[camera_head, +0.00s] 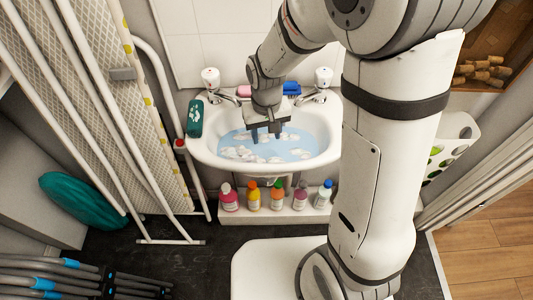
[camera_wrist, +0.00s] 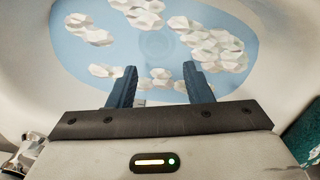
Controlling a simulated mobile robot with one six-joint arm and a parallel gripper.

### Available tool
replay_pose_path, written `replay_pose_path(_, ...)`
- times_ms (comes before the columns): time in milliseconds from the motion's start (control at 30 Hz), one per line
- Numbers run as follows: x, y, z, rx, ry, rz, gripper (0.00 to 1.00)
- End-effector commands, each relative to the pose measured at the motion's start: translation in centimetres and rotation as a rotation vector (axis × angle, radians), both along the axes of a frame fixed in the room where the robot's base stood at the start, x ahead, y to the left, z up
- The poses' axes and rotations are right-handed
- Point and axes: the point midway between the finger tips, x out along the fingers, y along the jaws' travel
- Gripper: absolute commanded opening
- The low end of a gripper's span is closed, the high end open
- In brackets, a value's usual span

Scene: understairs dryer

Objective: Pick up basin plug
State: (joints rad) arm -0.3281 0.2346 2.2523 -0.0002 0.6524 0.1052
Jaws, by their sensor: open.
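The white basin (camera_head: 203,148) on the back wall holds blue water with white foam clumps (camera_head: 240,153). My gripper (camera_head: 266,137) points down into the basin, its fingers at the water. In the wrist view, my gripper (camera_wrist: 160,69) is open, with nothing seen held between its fingers. Beyond the fingertips, a faint round shape (camera_wrist: 156,44) shows under the water, between foam clumps. It may be the basin plug, but it is too blurred to tell. No plug can be made out in the head view.
Two taps (camera_head: 211,80) (camera_head: 322,78) stand at the basin's back rim. Pink (camera_head: 244,91) and blue (camera_head: 291,89) items lie at the back. Several bottles (camera_head: 254,195) line a low ledge below. Folded racks (camera_head: 125,120) stand left.

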Motion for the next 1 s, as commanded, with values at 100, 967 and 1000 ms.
replay_pose_path(100,0.0,0.1,-1.5,-0.002,0.006,0.002,0.46)
replay_pose_path(967,0.2,-0.3,-7.8,0.000,0.002,0.003,0.39)
replay_pose_path(1000,0.2,-0.3,-7.8,0.000,0.002,0.003,0.36)
